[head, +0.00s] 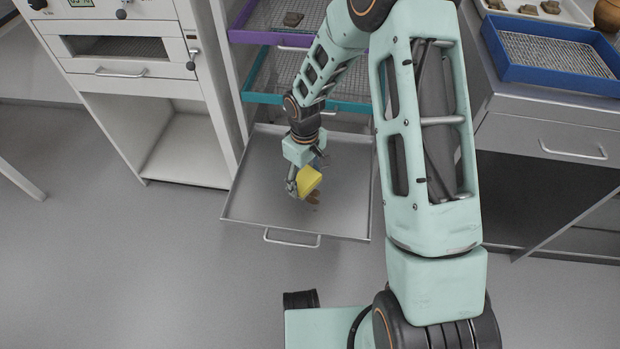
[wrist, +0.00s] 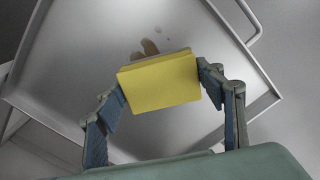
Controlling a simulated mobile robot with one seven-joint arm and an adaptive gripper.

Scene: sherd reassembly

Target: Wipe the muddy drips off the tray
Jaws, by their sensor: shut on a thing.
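My gripper (head: 306,181) is shut on a yellow sponge (head: 309,179), over the middle of the grey metal tray (head: 346,207). In the wrist view the sponge (wrist: 160,80) sits between the two fingers. I cannot tell whether it touches the tray floor. Brown muddy drips (head: 312,197) lie on the tray beside the sponge. In the wrist view the drips (wrist: 150,47) show just beyond the sponge's edge, with smaller spots farther off. The sponge may hide part of the mud.
The tray is pulled out like a drawer, with a handle (head: 291,240) at its front. Above it are a teal-edged mesh tray (head: 345,85) and a purple-edged one (head: 262,38). A white cabinet (head: 150,95) stands left; a counter with a blue tray (head: 550,77) stands right.

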